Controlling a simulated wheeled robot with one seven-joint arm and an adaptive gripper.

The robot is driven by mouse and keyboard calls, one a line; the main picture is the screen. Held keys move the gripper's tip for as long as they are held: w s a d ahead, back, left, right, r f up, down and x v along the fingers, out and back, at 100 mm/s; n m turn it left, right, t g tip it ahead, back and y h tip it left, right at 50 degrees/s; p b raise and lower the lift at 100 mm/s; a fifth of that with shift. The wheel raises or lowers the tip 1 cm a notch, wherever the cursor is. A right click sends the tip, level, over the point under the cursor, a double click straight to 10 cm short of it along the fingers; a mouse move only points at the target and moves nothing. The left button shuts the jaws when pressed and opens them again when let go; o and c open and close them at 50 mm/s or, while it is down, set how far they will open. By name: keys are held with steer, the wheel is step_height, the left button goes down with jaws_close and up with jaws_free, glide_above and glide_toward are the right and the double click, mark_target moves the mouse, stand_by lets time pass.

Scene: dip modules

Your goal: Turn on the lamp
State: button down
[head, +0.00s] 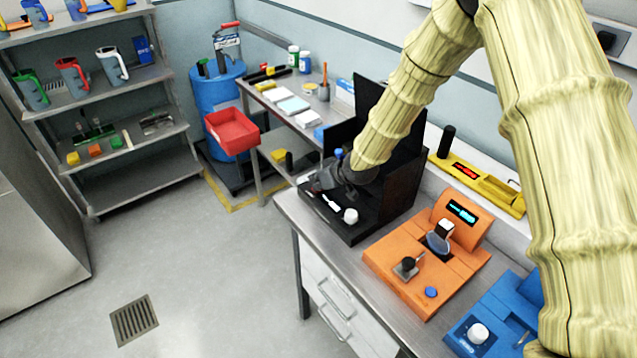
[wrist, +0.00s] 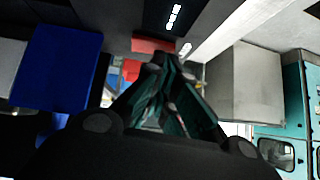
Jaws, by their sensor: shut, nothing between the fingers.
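No thing stands out clearly as a lamp, and I cannot tell whether anything is lit. A black module (head: 352,232) stands at the far end of the bench, with a white knob (head: 351,215) and a small white lever on its base. My gripper (wrist: 160,62) is shut and empty in the wrist view, its fingers together. In the head view my dark gripper (head: 322,182) is over the left part of the black module's base, partly hiding it. I cannot tell whether it touches the module. A blue block (wrist: 55,68) is left of the fingers in the wrist view.
An orange module (head: 385,262) with a lit display and a blue module (head: 497,312) stand nearer on the bench (head: 288,204). A yellow module (head: 497,192) lies behind. A red bin (head: 232,132) and shelves (head: 140,190) stand beyond. The floor left of the bench is mostly clear.

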steer(key=shift+a, duration=0.1)
steer(key=shift+f, duration=0.1)
steer(key=shift+d, duration=0.2)
steer(key=shift+w+d+r+p, duration=0.2)
steer(key=shift+w+d+p, duration=0.25)
steer(key=shift+d, duration=0.1)
steer(key=r+p, duration=0.2)
steer(key=r, duration=0.2)
steer(key=shift+s+a+r+p, duration=0.15)
steer(key=shift+a+r+p, duration=0.15)
steer(key=shift+r+p, duration=0.1)
steer(key=shift+s+d+f+b, duration=0.2)
steer(key=shift+s+b, duration=0.1)
steer(key=shift+b, duration=0.3)
steer(key=a+b+v, duration=0.1)
steer(key=b+v, duration=0.2)
steer(key=v, duration=0.6)
steer(key=shift+s, duration=0.45)
steer(key=shift+r, duration=0.2)
